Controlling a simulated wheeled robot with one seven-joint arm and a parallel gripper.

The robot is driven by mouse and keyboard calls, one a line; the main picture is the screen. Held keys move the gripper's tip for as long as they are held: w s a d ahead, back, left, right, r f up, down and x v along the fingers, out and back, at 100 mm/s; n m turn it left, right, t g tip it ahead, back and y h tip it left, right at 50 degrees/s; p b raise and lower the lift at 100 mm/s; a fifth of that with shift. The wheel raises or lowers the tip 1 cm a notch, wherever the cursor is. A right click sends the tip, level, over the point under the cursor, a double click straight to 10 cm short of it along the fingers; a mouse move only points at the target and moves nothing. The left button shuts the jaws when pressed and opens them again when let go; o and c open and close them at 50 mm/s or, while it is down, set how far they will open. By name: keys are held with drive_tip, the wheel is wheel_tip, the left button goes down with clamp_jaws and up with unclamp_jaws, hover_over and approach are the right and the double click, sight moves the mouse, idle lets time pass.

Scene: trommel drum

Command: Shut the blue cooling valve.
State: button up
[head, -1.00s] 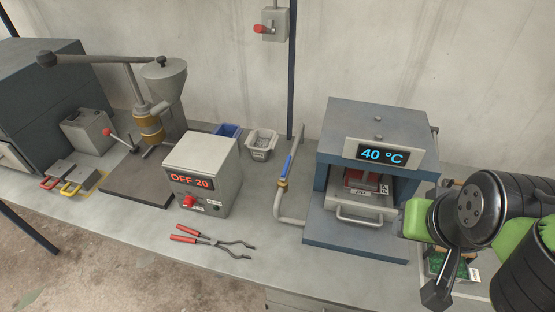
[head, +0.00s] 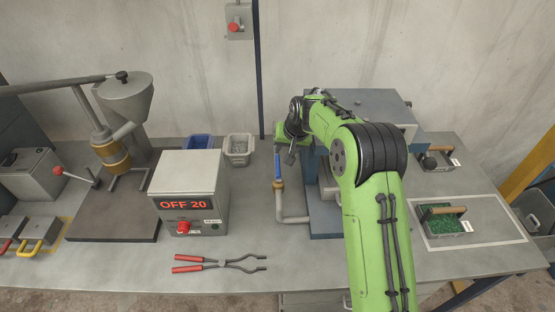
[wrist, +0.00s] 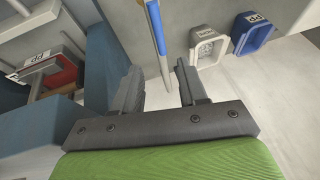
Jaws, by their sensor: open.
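The cooling valve has a long blue handle (head: 277,163) above a brass body (head: 278,184) on a grey pipe, just left of the press. The handle lies in line with the upright pipe. In the wrist view, the blue handle (wrist: 157,28) appears at the top, with a grey pipe length running down between the fingers. My gripper (head: 290,156) is beside the handle, on its right in the head view. In the wrist view, my gripper (wrist: 157,75) is open, its fingers either side of the pipe's line. I cannot tell the depth gap; no contact shows.
The press (head: 365,100) is partly hidden behind my arm. A control box (head: 188,185) reading OFF 20 and red-handled tongs (head: 215,263) are to the left. Blue (head: 198,145) and grey (head: 238,147) bins stand behind. A tray of green pellets (head: 443,222) is at right.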

sight(278, 162)
drive_tip(key=x, duration=1)
drive_tip(key=shift+w+r+p, duration=0.1)
drive_tip(key=shift+p, duration=0.2)
clamp_jaws()
